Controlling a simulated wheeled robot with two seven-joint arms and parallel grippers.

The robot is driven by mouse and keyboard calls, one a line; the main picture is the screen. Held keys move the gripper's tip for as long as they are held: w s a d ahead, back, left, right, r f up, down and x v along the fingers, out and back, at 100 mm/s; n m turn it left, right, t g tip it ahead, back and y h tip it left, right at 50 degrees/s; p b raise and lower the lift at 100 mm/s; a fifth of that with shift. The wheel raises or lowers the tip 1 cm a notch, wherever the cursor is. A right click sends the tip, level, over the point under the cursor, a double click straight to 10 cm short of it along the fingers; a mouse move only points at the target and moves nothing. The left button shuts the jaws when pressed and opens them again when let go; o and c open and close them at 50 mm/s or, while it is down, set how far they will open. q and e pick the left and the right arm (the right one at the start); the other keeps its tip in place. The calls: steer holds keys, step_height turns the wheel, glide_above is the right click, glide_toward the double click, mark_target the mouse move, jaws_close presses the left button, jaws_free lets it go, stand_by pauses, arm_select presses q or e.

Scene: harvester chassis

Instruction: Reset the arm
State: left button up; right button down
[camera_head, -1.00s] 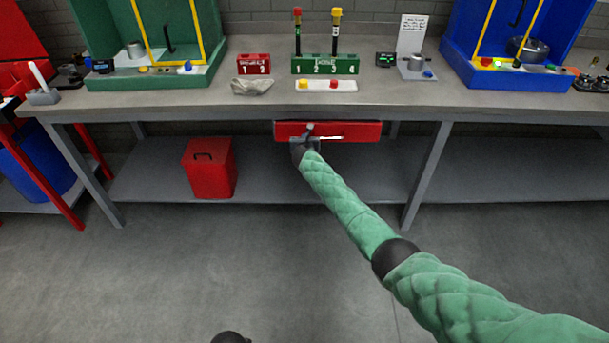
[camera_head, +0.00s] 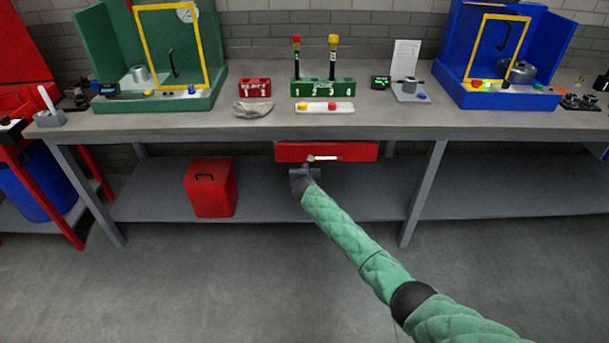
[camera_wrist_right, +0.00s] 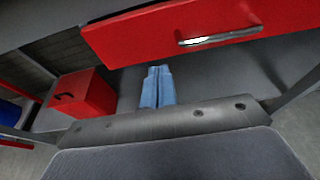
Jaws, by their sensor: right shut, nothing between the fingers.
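My right arm comes in from the lower right in the head view, in a green quilted sleeve. My right gripper (camera_head: 303,172) is just below the red drawer (camera_head: 350,152) under the workbench. In the right wrist view the two blue-grey fingers (camera_wrist_right: 157,78) are together with nothing between them. They point below the red drawer front (camera_wrist_right: 150,35), apart from its silver handle (camera_wrist_right: 220,37). The drawer appears shut. My left gripper does not show.
A red box (camera_head: 210,188) stands on the lower shelf, left of my gripper. The workbench (camera_head: 430,120) is above, carrying a green rack (camera_head: 322,90), a red rack and a green and a blue enclosure. A bench leg (camera_head: 424,190) stands to the right. The floor in front is clear.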

steer(key=s+d+r+m+g, duration=0.15)
steer(key=s+r+m, duration=0.35)
steer(key=m, duration=0.8)
steer(key=s+d+r+m+g, duration=0.1)
steer(key=s+r+m+g, duration=0.15)
steer(key=s+m, duration=0.75)
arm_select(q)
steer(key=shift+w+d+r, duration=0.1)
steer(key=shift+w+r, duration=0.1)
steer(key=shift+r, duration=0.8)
arm_select(e)
steer(key=s+d+f+m+g, duration=0.3)
steer(key=s+f, duration=0.8)
steer(key=s, duration=0.7)
steer(key=s+d+f+m+g, duration=0.3)
steer(key=s+f, duration=0.9)
steer(key=s, duration=0.7)
steer(key=s+d+f+m+g, duration=0.3)
steer(key=s+f, duration=0.8)
steer(key=s, duration=0.8)
steer(key=d+m, duration=0.2)
steer(key=d, duration=0.1)
steer(key=shift+d+f+y, duration=0.25)
steer(key=shift+f+y, duration=0.1)
steer(key=shift+y, duration=0.05)
